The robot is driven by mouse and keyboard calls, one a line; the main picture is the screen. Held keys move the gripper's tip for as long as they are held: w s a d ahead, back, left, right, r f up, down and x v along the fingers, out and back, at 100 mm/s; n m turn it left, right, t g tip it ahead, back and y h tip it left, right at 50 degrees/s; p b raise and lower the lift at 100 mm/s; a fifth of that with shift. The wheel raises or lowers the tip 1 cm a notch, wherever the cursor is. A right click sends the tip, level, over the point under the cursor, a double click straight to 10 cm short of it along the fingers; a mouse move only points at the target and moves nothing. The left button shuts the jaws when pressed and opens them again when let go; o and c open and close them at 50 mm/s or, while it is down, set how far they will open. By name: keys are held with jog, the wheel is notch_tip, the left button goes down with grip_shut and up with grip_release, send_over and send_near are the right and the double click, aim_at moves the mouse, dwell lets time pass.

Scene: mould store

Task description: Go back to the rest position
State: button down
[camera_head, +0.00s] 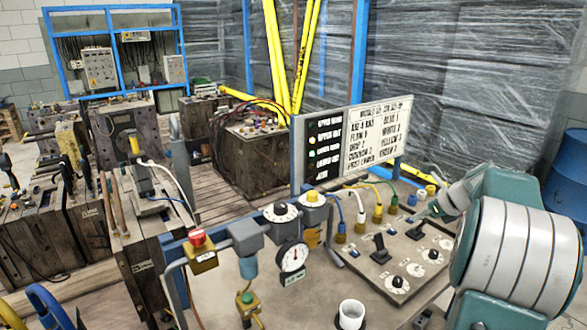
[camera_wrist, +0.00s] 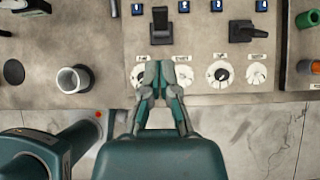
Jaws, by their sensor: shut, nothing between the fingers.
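My gripper (camera_wrist: 162,70) shows in the wrist view with its two fingers together and nothing between them. It points at the control panel (camera_wrist: 205,55), and its tips overlap the row of white dials (camera_wrist: 221,73) there. I cannot tell its height above the panel. In the head view my arm reaches in from the right, over the right side of the panel bench (camera_head: 385,258).
The bench has black levers (camera_head: 380,247), a gauge (camera_head: 292,258), a red button (camera_head: 197,238) and a white cup (camera_head: 351,314). A sign board (camera_head: 345,143) stands behind. A blue drum (camera_head: 567,178) is at right. Wooden blocks fill the left.

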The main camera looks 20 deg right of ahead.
jog(key=s+a+r+n+g, duration=0.1)
jog(key=s+a+r+n, duration=0.15)
jog(key=a+n, duration=0.85)
jog(key=s+a+r+n+g, duration=0.25)
jog(key=a+n, duration=0.25)
jog(key=a, duration=1.2)
jog(key=s+a+f+n+t+h, duration=0.1)
jog(key=s+a+f+n, duration=0.3)
jog(key=s+a+n, duration=0.8)
jog(key=s+n, duration=0.2)
jog(key=n, duration=0.3)
jog(key=shift+a+n+h, duration=0.3)
jog(key=shift+a, duration=0.05)
